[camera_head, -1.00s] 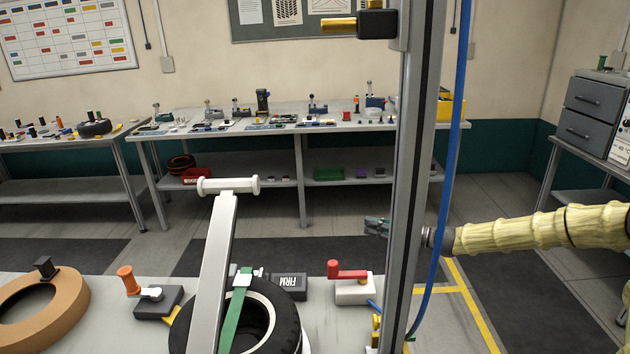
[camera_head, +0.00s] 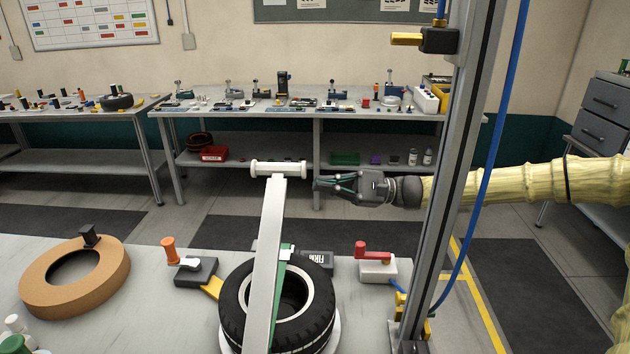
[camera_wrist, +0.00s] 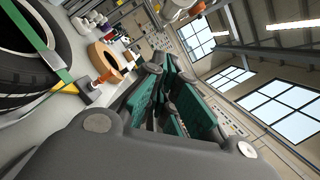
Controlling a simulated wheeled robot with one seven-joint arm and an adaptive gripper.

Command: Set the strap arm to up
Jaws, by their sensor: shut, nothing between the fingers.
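The strap arm (camera_head: 268,250) is a long pale bar with a white cross handle (camera_head: 278,168) at its top end. It stands raised and slightly tilted in front of the black tyre (camera_head: 235,305). A green strap (camera_head: 280,285) runs over the tyre behind the bar, and the strap also shows in the wrist view (camera_wrist: 38,38). My gripper (camera_head: 318,184) is just right of the handle and slightly lower, its fingers pointing left. It is shut and empty. I cannot tell whether it touches the bar. In the wrist view the gripper fingers (camera_wrist: 185,105) fill the middle.
A grey upright post (camera_head: 460,150) with a blue hose stands right of the tyre, in front of my arm. A red-handled clamp (camera_head: 377,265), an orange-handled clamp (camera_head: 190,268) and an orange ring (camera_head: 110,268) sit on the bench. A back table (camera_head: 320,113) holds several tools.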

